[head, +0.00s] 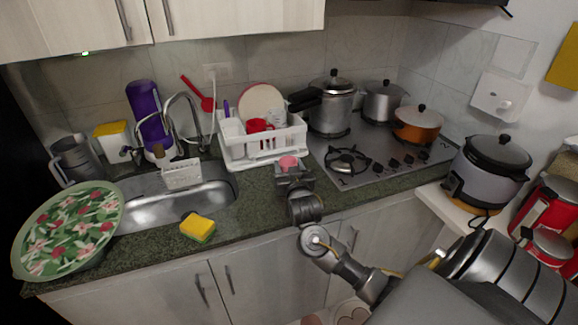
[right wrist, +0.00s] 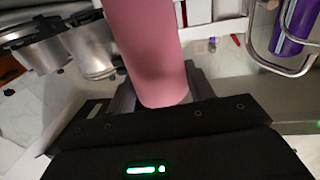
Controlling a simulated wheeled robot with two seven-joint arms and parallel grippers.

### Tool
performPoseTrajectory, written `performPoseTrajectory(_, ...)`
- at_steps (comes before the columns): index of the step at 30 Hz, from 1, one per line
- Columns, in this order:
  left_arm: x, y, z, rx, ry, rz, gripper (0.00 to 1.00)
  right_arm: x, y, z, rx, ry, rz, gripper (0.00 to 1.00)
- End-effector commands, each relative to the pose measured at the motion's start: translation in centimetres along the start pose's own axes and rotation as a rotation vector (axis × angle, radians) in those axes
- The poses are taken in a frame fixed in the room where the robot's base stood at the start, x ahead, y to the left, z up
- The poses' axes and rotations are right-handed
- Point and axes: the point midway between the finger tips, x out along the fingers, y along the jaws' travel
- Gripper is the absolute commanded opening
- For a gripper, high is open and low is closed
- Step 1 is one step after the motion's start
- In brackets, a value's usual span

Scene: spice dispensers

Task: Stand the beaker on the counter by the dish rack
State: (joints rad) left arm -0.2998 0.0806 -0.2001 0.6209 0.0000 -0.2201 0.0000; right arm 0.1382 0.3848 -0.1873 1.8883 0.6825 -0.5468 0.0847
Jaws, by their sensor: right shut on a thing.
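A pink beaker (head: 288,162) is between the fingers of my right gripper (head: 291,170), in front of the white dish rack (head: 262,157). In the right wrist view the beaker (right wrist: 152,50) is a smooth pink cylinder, with the dark fingers shut on its sides. In the head view only its pink top shows above the gripper; its lower part is hidden, so I cannot tell whether it touches the counter (head: 262,205). My left gripper is not in view.
The rack holds a plate and red and white cups. The sink (head: 215,193) is at left, with a yellow sponge (head: 198,226) at the counter's front edge. The stove (head: 375,160) with pots is at right. Counter in front of the rack is mostly clear.

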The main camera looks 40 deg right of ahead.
Motion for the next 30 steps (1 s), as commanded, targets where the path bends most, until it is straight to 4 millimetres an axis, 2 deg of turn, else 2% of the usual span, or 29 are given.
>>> performPoseTrajectory(14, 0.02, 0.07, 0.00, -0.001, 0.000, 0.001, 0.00, -0.01, 0.03, 0.91, 0.002, 0.002, 0.001, 0.30)
performPoseTrajectory(15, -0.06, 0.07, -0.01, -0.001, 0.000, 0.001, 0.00, -0.01, 0.03, 0.83, 0.001, 0.001, 0.001, 0.58)
performPoseTrajectory(19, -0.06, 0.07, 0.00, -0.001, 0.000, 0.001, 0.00, -0.01, 0.03, 0.81, 0.001, 0.001, 0.000, 0.75)
performPoseTrajectory(30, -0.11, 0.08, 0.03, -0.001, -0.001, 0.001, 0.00, -0.31, -0.04, 0.56, 0.002, 0.001, -0.001, 0.75)
